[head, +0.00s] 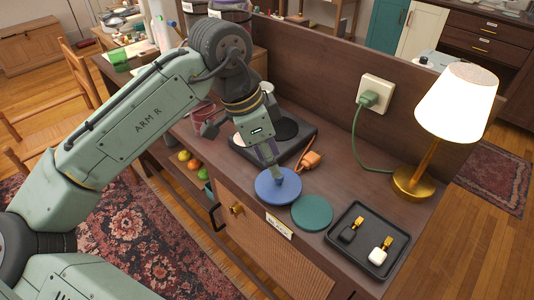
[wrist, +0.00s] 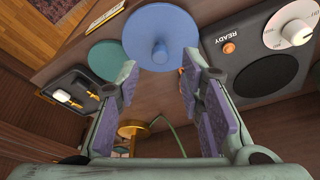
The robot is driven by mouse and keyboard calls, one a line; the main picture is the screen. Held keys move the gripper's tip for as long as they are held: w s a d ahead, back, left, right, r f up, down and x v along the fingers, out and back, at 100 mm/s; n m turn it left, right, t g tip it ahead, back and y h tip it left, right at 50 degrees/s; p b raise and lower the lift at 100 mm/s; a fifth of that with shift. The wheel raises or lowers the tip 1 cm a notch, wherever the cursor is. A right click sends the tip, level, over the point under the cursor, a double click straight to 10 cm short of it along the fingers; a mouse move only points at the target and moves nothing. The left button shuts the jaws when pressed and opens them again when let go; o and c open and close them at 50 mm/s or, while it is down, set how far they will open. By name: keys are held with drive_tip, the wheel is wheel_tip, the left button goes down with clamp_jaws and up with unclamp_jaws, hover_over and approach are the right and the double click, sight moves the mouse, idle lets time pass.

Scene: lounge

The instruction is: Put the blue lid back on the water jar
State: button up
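The blue lid (head: 278,190) is a round disc with a small knob, lying flat near the front edge of the wooden cabinet top (head: 345,185). It also shows in the wrist view (wrist: 160,25), knob facing me. My gripper (head: 272,168) is just above the lid, pointing down. In the wrist view my gripper (wrist: 160,72) has its purple-padded fingers wide apart with nothing between them; the lid's knob is just beyond the fingertips. A glass jar with a reddish tint (head: 203,112) stands left of my wrist, partly hidden; I cannot tell whether it is the water jar.
A teal disc (head: 312,213) lies right of the lid. A dark tray (head: 350,263) holds two small bottle-like items. A black device (wrist: 262,78) marked READY sits behind the lid. A lit lamp (head: 455,105) and a plugged green cord (head: 357,135) are at the back right.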

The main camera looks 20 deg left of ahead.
sight(279, 185)
drive_tip(key=b+x, duration=0.2)
drive_tip(key=x, duration=0.1)
drive_tip(key=shift+f+b, duration=0.35)
drive_tip(key=shift+b, duration=0.05)
drive_tip(key=b+x, duration=0.1)
drive_tip(key=x, duration=0.1)
drive_tip(key=shift+w+d+f, duration=0.15)
drive_tip(key=shift+d+f, duration=0.05)
drive_tip(key=shift+f, duration=0.05)
drive_tip(key=shift+d+f, duration=0.15)
drive_tip(key=shift+f, duration=0.3)
